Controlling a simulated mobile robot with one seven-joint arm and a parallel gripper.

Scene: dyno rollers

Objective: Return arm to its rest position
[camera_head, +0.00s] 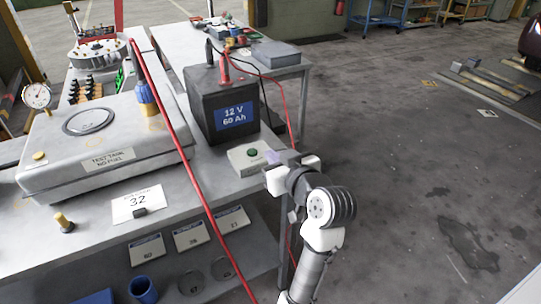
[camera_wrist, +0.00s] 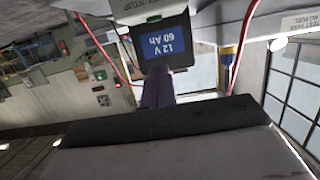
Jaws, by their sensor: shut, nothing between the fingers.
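My arm reaches up from the bottom of the head view, with its wrist beside the table's right edge. My gripper (camera_head: 272,157) is at the right side of a pale box with a green button (camera_head: 250,159); I cannot tell whether they touch. In the wrist view my gripper (camera_wrist: 158,78) shows as narrow purple fingers, shut and empty, pointing towards the black 12 V battery (camera_wrist: 164,48). That view is upside down. In the head view the battery (camera_head: 222,105) stands on the table behind the box.
A red cable (camera_head: 303,100) hangs near my gripper.

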